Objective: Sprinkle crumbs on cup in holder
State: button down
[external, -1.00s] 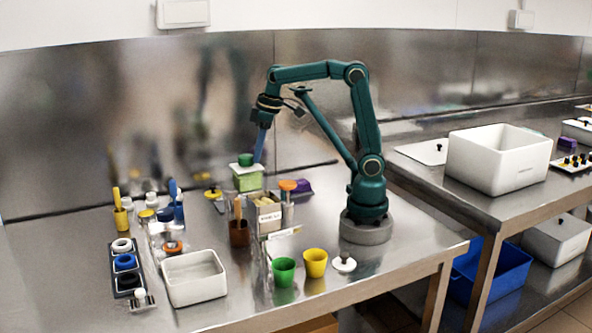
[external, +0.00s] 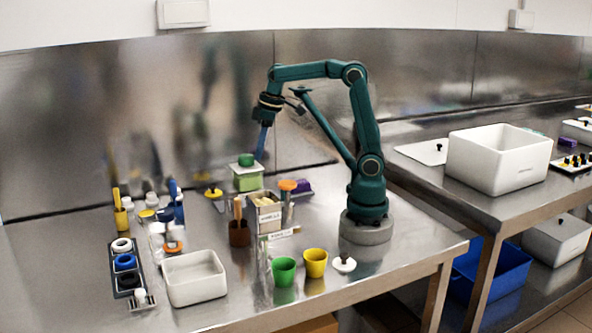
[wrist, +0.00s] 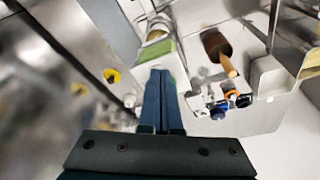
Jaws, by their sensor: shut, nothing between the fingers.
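My gripper (external: 261,157) points down with its blue fingers shut and empty, just beside a green-topped container (external: 247,180) at the back of the bench. In the wrist view, the closed fingertips (wrist: 160,73) lie close to the container's green part (wrist: 165,50). A brown cup (external: 239,232) with a wooden-handled tool stands in front of it and also shows in the wrist view (wrist: 212,42). A green cup (external: 284,272) and a yellow cup (external: 315,263) stand near the front edge. I cannot tell which cup is in a holder, and no loose crumbs can be made out.
A metal bin labelled vanilla (external: 268,217) stands right of the brown cup. A white tub (external: 194,281) and a dark rack with rings (external: 125,265) are at the left. A white-and-black lid (external: 344,263) lies by the yellow cup.

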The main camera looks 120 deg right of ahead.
jog(key=shift+d, duration=0.4)
dwell(0.3)
jog(key=shift+s, duration=0.1)
jog(key=shift+s+r, duration=0.1)
jog(key=shift+s, duration=0.25)
jog(key=v, duration=0.3)
jog(key=w+v, duration=0.1)
jog(key=v, duration=0.1)
jog(key=shift+d+r, duration=0.2)
jog(key=shift+r, duration=0.3)
jog(key=shift+w+a+f, duration=0.3)
jog(key=shift+a+f, duration=0.15)
jog(key=shift+f, duration=0.55)
jog(key=shift+w+a+f, duration=0.3)
jog(key=shift+a+f, duration=0.1)
jog(key=shift+f, duration=0.6)
jog(key=shift+w+a+f, duration=0.3)
jog(key=shift+a+f, duration=0.15)
jog(key=shift+f, duration=0.6)
jog(key=shift+w+d, duration=0.15)
jog(key=shift+d, duration=0.1)
